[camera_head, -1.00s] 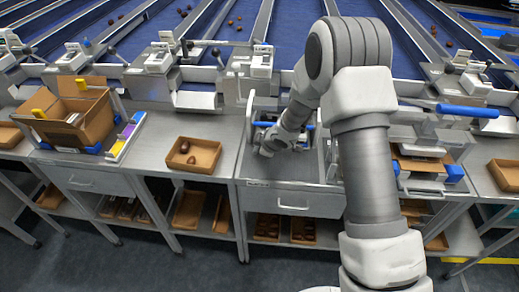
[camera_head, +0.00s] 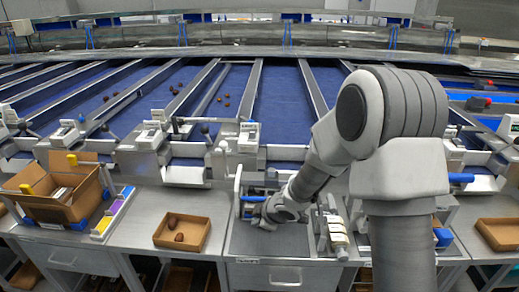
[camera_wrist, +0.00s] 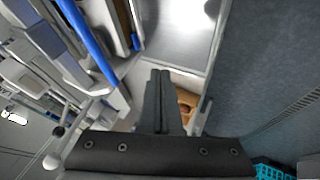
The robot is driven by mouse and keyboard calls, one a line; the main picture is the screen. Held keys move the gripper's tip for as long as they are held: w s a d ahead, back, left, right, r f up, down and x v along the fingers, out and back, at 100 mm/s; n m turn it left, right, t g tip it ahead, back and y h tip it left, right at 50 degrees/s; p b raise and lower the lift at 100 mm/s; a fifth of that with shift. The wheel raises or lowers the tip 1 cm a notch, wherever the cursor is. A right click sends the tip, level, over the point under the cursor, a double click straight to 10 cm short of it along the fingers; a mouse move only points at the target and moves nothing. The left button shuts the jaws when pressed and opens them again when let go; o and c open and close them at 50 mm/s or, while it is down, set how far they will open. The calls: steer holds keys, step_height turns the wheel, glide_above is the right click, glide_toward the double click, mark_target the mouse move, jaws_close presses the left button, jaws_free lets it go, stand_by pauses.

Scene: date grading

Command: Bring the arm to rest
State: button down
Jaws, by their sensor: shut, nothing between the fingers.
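My gripper (camera_head: 262,220) hangs low over the grey recessed worktop (camera_head: 285,243) of the middle bench in the head view. My arm reaches to it from the right side of the picture. In the wrist view the two dark fingers (camera_wrist: 160,76) lie together, shut, with nothing held between them. The fingertips in the head view are small and partly hidden by the wrist.
An open cardboard tray (camera_head: 181,231) with a few dates stands left of my gripper. A cardboard box (camera_head: 45,205) is farther left. A label-roll device (camera_head: 337,235) stands close on the right. Blue sorting lanes (camera_head: 270,105) lie behind.

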steer(key=s+d+r+m+t+h, duration=0.1)
steer(key=s+d+r+m+h, duration=0.25)
steer(key=d+r, duration=0.45)
steer(key=s+d+r+m+t+h, duration=0.1)
steer(key=s+d+r+m+h, duration=0.15)
steer(key=d+r+m, duration=0.55)
steer(key=s+r+m+g, duration=0.1)
steer(key=s+r, duration=0.3)
steer(key=s, duration=0.7)
steer(key=s+r+m+g+y, duration=0.1)
steer(key=s+r+m, duration=0.2)
steer(key=s, duration=0.8)
steer(key=shift+r+m+y, duration=0.3)
steer(key=shift+r+m, duration=0.05)
steer(key=shift+r, duration=0.3)
